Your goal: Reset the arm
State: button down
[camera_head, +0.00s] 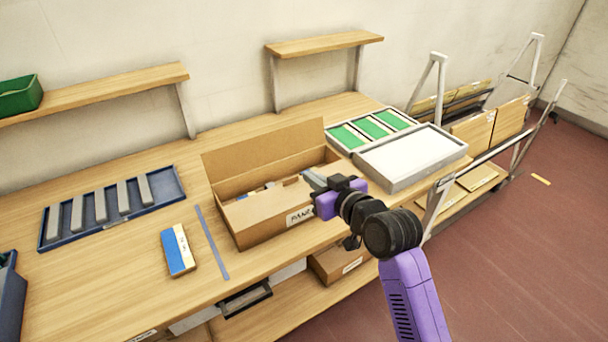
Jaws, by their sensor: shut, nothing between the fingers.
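My arm, purple and black, reaches in from the lower right. My gripper (309,178) is at the right part of an open cardboard box (275,221) on the wooden bench. Its fingers point left, over or just inside the box opening; I cannot tell how deep. The fingers look shut, with nothing seen held. Some small items lie inside the box, partly hidden by its front wall.
A blue tray (158,213) with grey bars and a blue-and-white block (178,252) lie left of the box. A grey-lidded case (411,157) with green panels stands right. Shelves (324,43) hang behind. A cart (480,150) stands at the right, with open red floor beyond.

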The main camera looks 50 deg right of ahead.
jog(key=shift+s+a+r, duration=0.15)
jog(key=shift+s+r, duration=0.05)
jog(key=shift+s, duration=0.25)
notch_tip(320, 180, up, 4)
jog(key=s+m+t+h, duration=0.1)
jog(key=s+t+h, duration=0.1)
jog(key=s+h, duration=0.1)
jog(key=s+a+f+n+y, duration=0.2)
jog(key=s+a+f+y, duration=0.1)
jog(key=s+a, duration=0.8)
jog(key=s+a+f+n+g+y, duration=0.1)
jog(key=s+a+f+y, duration=0.3)
jog(key=s+a, duration=0.7)
jog(key=s+f+n, duration=0.1)
jog(key=s, duration=0.5)
jog(key=shift+s+f+g, duration=0.15)
jog(key=shift+f+g, duration=0.15)
jog(key=shift+f, duration=0.1)
